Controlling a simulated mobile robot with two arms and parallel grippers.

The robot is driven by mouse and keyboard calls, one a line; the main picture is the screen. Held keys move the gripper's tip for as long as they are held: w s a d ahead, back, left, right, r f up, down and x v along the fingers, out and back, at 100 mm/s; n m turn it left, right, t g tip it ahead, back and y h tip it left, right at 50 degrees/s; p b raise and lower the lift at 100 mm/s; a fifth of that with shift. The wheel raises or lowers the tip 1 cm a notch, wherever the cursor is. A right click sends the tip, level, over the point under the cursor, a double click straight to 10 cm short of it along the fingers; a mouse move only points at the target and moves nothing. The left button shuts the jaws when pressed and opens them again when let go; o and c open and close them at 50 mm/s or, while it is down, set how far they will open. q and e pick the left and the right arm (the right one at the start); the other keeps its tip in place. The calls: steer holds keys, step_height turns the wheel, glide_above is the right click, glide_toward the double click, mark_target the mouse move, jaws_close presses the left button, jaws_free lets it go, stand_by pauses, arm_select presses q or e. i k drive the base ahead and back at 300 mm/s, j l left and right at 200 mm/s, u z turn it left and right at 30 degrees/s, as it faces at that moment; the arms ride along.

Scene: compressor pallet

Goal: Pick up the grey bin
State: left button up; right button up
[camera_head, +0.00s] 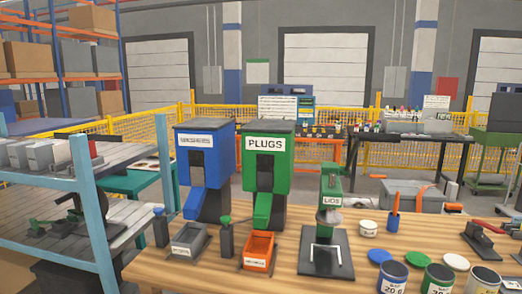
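A small grey bin (190,238) with a white label on its front sits on the wooden workbench (375,238). It stands in front of the blue dispenser (205,163), to the left of an orange bin (259,251). The inside of the grey bin looks empty, though it is small in the view. Neither of my grippers shows in the head view.
A green dispenser marked PLUGS (267,167) stands behind the orange bin. Dark posts with green and blue tops flank the grey bin. A green LIDS stand (327,225) and several paint cans are to the right. A blue-framed shelf (92,215) is at the left.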

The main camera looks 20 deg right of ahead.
mark_target(187, 244)
steer(key=i+j+z, duration=0.2)
steer(key=z, duration=0.15)
steer(key=i+j+z, duration=0.1)
steer(key=j+z, duration=0.3)
steer(key=i+j+z, duration=0.1)
steer(key=j+z, duration=0.6)
steer(key=j, duration=0.15)
